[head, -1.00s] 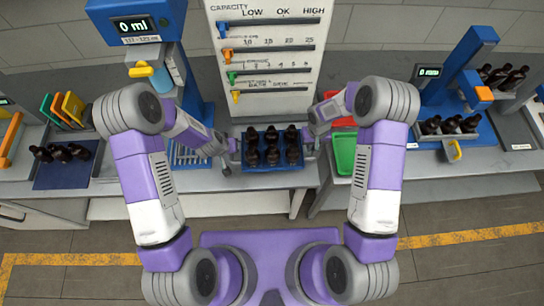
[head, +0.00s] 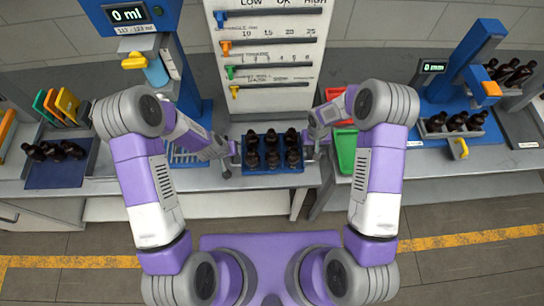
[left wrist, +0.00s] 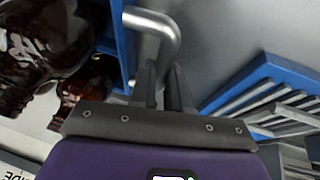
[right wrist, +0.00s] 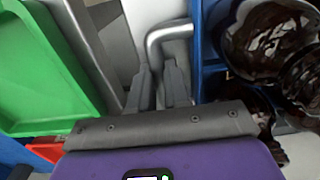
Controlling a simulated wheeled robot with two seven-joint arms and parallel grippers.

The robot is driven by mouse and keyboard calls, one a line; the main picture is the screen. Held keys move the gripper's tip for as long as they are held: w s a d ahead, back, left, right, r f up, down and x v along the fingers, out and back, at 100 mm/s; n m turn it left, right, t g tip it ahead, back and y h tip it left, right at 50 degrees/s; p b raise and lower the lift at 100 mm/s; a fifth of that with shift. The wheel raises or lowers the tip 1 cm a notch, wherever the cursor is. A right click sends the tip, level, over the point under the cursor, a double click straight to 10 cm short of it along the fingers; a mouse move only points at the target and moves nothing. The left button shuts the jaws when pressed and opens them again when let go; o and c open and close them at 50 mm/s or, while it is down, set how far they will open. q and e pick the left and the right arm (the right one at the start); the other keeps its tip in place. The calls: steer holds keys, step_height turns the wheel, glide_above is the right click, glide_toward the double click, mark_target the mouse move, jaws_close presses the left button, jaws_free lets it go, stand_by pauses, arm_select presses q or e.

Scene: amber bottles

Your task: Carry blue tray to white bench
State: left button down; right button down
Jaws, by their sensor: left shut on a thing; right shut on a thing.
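The blue tray (head: 276,170) holds several dark amber bottles (head: 272,149) and is level over the grey-topped middle bench (head: 215,182). I cannot tell whether it touches the bench top. My left gripper (head: 228,168) is shut on the tray's left metal handle (left wrist: 158,32), beside the tray wall (left wrist: 124,42). My right gripper (head: 317,152) is shut on the right handle (right wrist: 165,38), beside the tray wall (right wrist: 197,48). I cannot tell which surface is the white bench.
A green bin (head: 345,152) and a red bin (head: 345,124) are close right of my right gripper. A slotted blue rack (head: 186,153) is left of the tray. A gauge board (head: 270,60) stands behind. Bottle stations (head: 55,175) and (head: 455,135) flank the bench.

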arm_select(q)
steer(key=shift+f, duration=0.3)
arm_select(e)
steer(key=shift+w+f, duration=0.1)
steer(key=shift+f, duration=0.15)
arm_select(q)
steer(key=c, duration=1.1)
jaws_free()
arm_select(e)
steer(key=c, duration=1.1)
jaws_free()
steer(key=shift+r, duration=0.1)
arm_select(q)
steer(key=v, duration=1.2)
arm_select(e)
step_height(320, 180, up, 12)
